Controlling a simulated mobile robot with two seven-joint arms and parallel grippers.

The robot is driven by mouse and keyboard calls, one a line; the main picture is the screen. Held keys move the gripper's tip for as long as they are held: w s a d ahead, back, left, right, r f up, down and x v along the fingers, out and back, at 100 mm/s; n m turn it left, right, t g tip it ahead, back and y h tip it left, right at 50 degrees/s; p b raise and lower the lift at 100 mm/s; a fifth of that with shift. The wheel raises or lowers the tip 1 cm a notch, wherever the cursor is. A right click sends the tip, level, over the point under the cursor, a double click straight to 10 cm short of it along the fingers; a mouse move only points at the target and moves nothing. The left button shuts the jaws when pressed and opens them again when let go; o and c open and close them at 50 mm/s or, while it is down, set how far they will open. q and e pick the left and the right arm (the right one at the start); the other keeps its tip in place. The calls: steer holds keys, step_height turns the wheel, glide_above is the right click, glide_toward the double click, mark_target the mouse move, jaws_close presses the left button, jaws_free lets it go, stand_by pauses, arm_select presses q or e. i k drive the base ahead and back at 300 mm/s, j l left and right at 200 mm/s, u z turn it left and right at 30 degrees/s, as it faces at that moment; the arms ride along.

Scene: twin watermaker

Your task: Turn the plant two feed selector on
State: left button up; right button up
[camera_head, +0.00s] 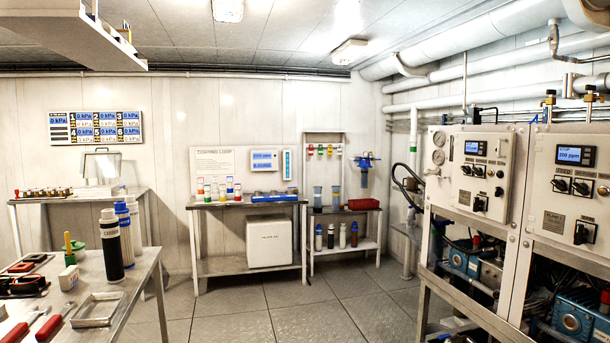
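Two white plant panels stand at the right. The farther right panel (550,200), cut by the picture's right edge, has a plate (553,222) that seems to read as plant 2. It carries a blue display (575,155) reading about 100 ppm. Below the display are two black selector knobs, a left one (561,184) and a right one (582,187). A lower black knob (583,232) sits alone near the bottom. The labels are too small to tell which knob is the feed selector or its position. Neither gripper is in view.
The neighbouring panel (462,215) has similar knobs and a display. Blue pumps (575,318) sit below the panels. A workbench (125,300) with tools and canisters stands at the left. A testing bench (240,204) is at the back wall. The middle floor (300,315) is clear.

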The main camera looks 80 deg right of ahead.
mark_target(560, 185)
steer(key=z, duration=3.95)
